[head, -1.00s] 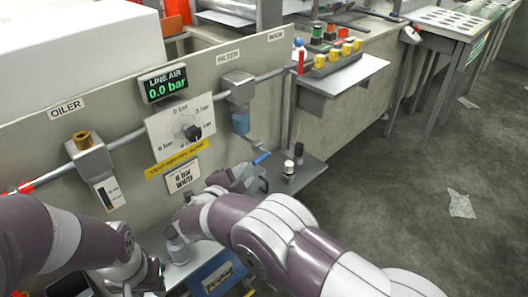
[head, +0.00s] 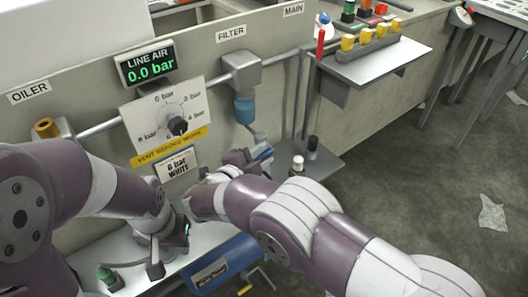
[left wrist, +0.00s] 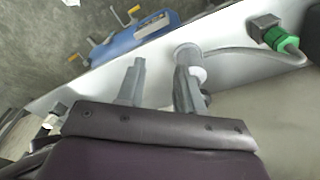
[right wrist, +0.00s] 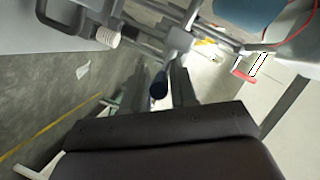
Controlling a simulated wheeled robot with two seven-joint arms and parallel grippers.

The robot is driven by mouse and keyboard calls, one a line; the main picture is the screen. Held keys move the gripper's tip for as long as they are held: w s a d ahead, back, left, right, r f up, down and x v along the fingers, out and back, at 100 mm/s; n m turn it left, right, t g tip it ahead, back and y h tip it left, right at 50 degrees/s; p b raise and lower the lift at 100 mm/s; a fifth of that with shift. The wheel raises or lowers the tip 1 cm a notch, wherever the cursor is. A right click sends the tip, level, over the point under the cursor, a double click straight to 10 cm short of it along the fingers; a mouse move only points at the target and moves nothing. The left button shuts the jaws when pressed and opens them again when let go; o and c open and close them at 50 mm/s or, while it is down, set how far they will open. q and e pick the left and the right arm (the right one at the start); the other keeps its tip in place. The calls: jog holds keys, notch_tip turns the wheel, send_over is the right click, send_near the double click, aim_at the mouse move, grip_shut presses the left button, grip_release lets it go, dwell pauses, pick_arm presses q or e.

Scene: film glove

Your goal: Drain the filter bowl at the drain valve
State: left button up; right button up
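The filter (head: 240,70) hangs on the pipe with its blue bowl (head: 245,110) beneath. A blue lever (head: 263,153) shows below the bowl. My right gripper (head: 244,160) is close to the lever. In the right wrist view its fingers (right wrist: 158,85) are apart, with a dark blue rounded end (right wrist: 159,86) showing between them; I cannot tell whether they touch it. My left gripper (head: 157,262) is low over the white shelf (head: 190,257). In the left wrist view its fingers (left wrist: 160,85) are open, with a grey cup (left wrist: 187,54) just beyond, near one finger.
The line air display (head: 147,64) reads 0.0 bar above a dial (head: 177,124). A green fitting (head: 107,275) sits at left.

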grip_shut()
